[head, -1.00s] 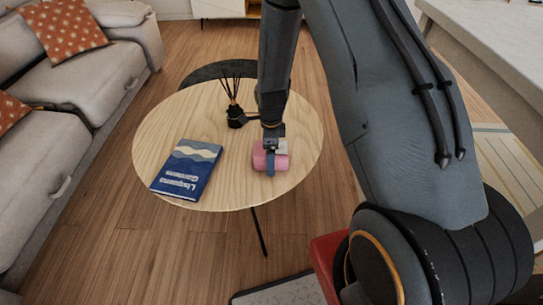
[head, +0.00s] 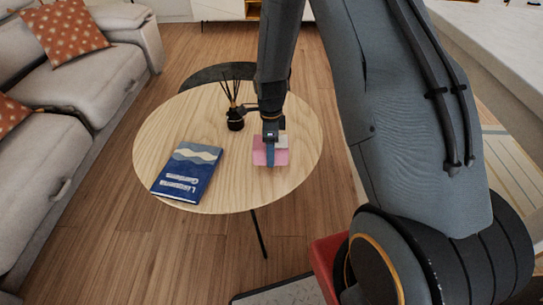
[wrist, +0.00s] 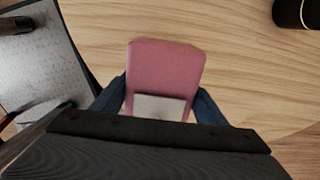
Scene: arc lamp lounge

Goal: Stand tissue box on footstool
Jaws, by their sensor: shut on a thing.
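The pink tissue box (head: 259,157) with a pale grey-white patch is over the right part of the round wooden table, in the head view. It also shows in the wrist view (wrist: 165,65), between my blue fingers. My gripper (head: 270,158) is shut on it, with one finger across its near side. I cannot tell whether the box touches the tabletop or hangs just above it. I cannot make out the footstool with certainty; a dark round top (head: 215,73) shows partly behind the table.
The round table (head: 225,190) bears a blue book (head: 187,172) at left and a black reed diffuser (head: 235,119) just beyond the box. A grey sofa (head: 85,90) stands at left. A pale counter (head: 490,60) is at right.

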